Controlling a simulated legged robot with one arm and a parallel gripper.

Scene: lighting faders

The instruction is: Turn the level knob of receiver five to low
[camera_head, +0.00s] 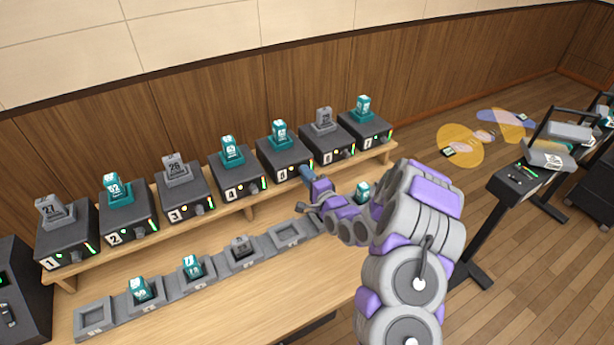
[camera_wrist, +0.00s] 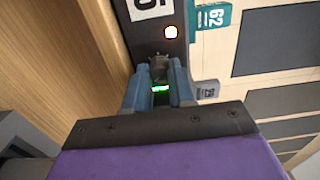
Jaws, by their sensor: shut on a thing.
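Receiver five (camera_head: 284,155) is a dark box on the raised wooden shelf, with a teal block standing on top. Its white number plate (camera_wrist: 150,8) shows at the top of the wrist view. The dark level knob (camera_wrist: 158,68) is on its front face, between my fingertips. My gripper (camera_wrist: 157,80) has blue fingers shut on the knob; in the head view my gripper (camera_head: 307,175) is at the lower right of receiver five's front. An orange light (camera_wrist: 171,32) and a green light (camera_wrist: 160,88) are lit near it. The knob's pointer and setting cannot be read.
Receiver four (camera_head: 237,177) stands to the left and receiver six (camera_head: 326,142) to the right, close by. A grey row of slots (camera_head: 213,269) holding several small blocks runs along the table below. My arm covers the table's right part. Wooden panelling (camera_head: 200,105) is behind.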

